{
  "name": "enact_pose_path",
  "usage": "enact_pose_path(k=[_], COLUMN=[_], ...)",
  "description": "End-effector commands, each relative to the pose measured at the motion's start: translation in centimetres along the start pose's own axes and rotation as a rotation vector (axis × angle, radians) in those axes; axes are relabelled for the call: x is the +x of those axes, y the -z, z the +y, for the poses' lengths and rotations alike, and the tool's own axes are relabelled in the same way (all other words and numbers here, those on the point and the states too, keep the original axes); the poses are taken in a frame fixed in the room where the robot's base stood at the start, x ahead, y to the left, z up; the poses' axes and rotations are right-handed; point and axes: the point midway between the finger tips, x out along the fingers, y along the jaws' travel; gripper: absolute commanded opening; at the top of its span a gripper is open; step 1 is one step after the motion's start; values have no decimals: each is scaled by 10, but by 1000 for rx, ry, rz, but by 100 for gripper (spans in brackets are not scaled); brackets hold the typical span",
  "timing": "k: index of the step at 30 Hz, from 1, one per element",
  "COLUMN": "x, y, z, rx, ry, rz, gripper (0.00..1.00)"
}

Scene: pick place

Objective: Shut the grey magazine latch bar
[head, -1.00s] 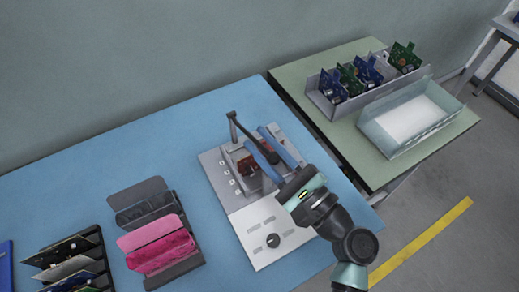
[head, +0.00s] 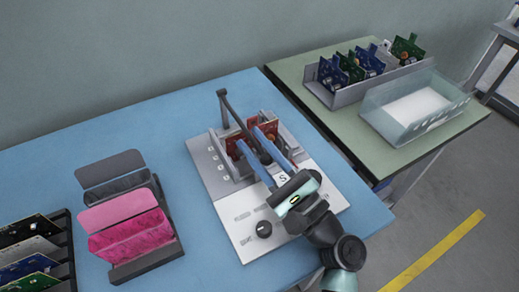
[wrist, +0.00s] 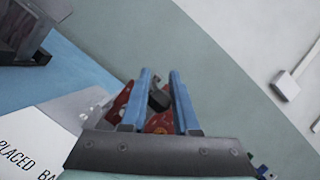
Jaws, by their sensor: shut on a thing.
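The dark grey latch bar (head: 243,125) runs from the top of a post at the back of the grey magazine (head: 222,160) down toward the front, ending between my blue fingers. My gripper (head: 248,136) is shut on the latch bar near its front end. In the wrist view the bar's dark end (wrist: 158,98) shows between the two fingers of my gripper (wrist: 160,76). Red boards (head: 267,132) stand in the magazine on both sides of the fingers. My fingers hide part of the magazine, and I cannot tell whether the bar touches its front.
Pink (head: 130,235) and grey holders and a board rack (head: 35,255) are at left. A green table (head: 350,133) behind right holds a board rack and a clear bin (head: 415,108).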

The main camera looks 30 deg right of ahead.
Motion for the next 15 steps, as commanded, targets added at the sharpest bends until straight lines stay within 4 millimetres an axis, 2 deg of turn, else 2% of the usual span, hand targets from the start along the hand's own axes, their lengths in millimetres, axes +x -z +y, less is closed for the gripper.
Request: enact_pose_path(k=[12,13,15], x=[-1,-1,-1], y=[2,2,2], z=[2,2,2], rx=[2,2,2], ry=[-4,-4,-3], rz=[3,3,3], gripper=[0,32,45])
